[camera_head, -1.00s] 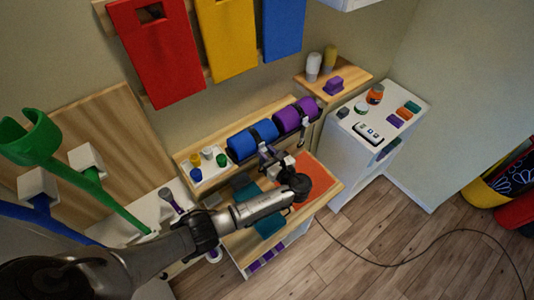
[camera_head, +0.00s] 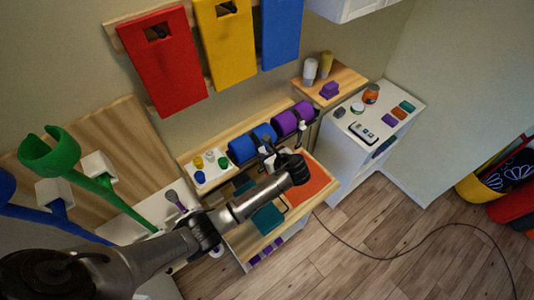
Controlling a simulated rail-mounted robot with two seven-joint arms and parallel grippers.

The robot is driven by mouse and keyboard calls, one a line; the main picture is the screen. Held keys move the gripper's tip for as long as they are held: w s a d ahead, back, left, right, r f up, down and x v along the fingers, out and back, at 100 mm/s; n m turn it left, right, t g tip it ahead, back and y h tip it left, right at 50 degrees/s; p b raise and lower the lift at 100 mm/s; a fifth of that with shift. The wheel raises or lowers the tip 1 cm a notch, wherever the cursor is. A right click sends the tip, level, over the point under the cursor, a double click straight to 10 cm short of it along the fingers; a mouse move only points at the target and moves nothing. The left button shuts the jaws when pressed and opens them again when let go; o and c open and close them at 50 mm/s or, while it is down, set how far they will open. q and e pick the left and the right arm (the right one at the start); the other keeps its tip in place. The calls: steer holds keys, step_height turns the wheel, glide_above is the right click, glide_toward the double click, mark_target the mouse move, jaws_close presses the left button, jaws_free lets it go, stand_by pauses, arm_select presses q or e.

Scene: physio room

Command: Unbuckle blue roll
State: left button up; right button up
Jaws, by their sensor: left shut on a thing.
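The blue roll (camera_head: 241,150) lies on the wooden wall shelf, with a dark strap (camera_head: 255,140) around it. The purple roll (camera_head: 286,122) lies to its right, also strapped. My left gripper (camera_head: 268,149) is at the front of the blue roll, over its right part. Its jaws are shut on what looks like the strap's buckle end. The fingers are small and dark here, and they hide the buckle. My right gripper is out of view.
A tray (camera_head: 200,184) with small coloured weights stands left of the blue roll. Below are an orange mat (camera_head: 311,184) and a teal block (camera_head: 267,219) on the bench. A white cabinet (camera_head: 345,160) stands to the right. Green and blue crutches fill the left side.

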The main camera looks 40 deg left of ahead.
arm_select(q)
steer(key=shift+w+a+r+g+h, duration=0.15)
steer(key=shift+r+g+h, duration=0.3)
steer(key=shift+h, duration=1.1)
steer(key=shift+s+a+r+g+h, duration=0.15)
steer(key=shift+r+g+h, duration=0.3)
steer(key=shift+h, duration=1.15)
steer(key=shift+w+a+r+g+h, duration=0.15)
steer(key=shift+r+h, duration=0.45)
steer(key=shift+h, duration=0.95)
steer(key=o, duration=0.9)
steer(key=shift+r, duration=0.1)
